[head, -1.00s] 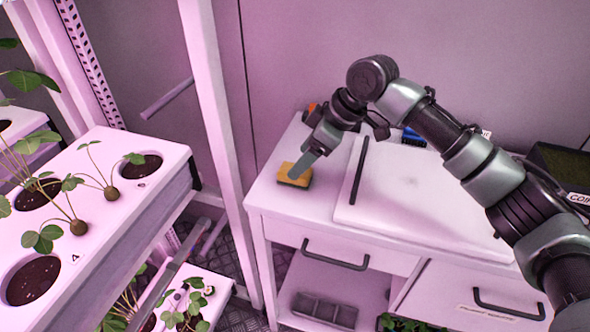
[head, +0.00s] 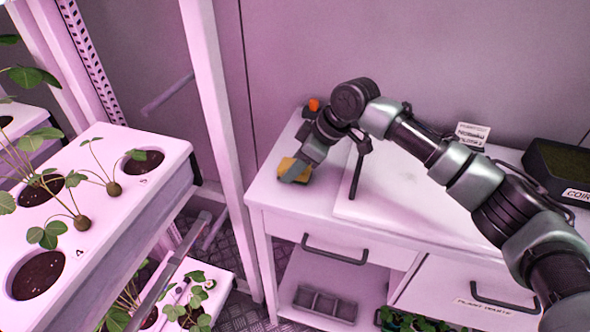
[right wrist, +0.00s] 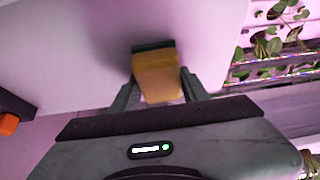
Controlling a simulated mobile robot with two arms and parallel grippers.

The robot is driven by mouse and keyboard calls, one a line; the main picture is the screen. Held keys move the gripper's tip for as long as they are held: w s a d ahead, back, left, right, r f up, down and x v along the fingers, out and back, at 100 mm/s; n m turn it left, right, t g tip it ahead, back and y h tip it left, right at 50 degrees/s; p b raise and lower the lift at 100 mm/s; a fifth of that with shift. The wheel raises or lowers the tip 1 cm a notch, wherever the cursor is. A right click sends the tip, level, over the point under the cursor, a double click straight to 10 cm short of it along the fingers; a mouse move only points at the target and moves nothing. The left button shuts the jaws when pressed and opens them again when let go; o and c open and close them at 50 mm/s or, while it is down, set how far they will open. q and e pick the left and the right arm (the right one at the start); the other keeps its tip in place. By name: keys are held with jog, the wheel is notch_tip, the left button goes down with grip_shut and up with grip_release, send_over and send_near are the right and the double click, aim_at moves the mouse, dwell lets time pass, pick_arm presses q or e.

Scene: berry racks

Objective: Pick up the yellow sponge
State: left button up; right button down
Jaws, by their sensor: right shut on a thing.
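The yellow sponge (head: 286,166) with a dark layer lies at the left end of the white worktop (head: 268,190). My right gripper (head: 296,174) reaches down over it from the right and partly hides it. In the right wrist view the sponge (right wrist: 157,75) sits between the two fingers of the right gripper (right wrist: 160,90), one on each side, and the gripper is shut on it. I cannot tell whether the sponge is lifted off the worktop. My left gripper is not in view.
A white board (head: 400,205) lies right of the sponge. An orange object (head: 313,104) stands behind my right gripper. A dark box labelled COIR (head: 560,165) is at the right. A white planter rack (head: 115,225) and an upright post (head: 222,150) stand at the left.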

notch_tip(320, 180, up, 20)
jog(key=shift+b, duration=0.4)
dwell(0.3)
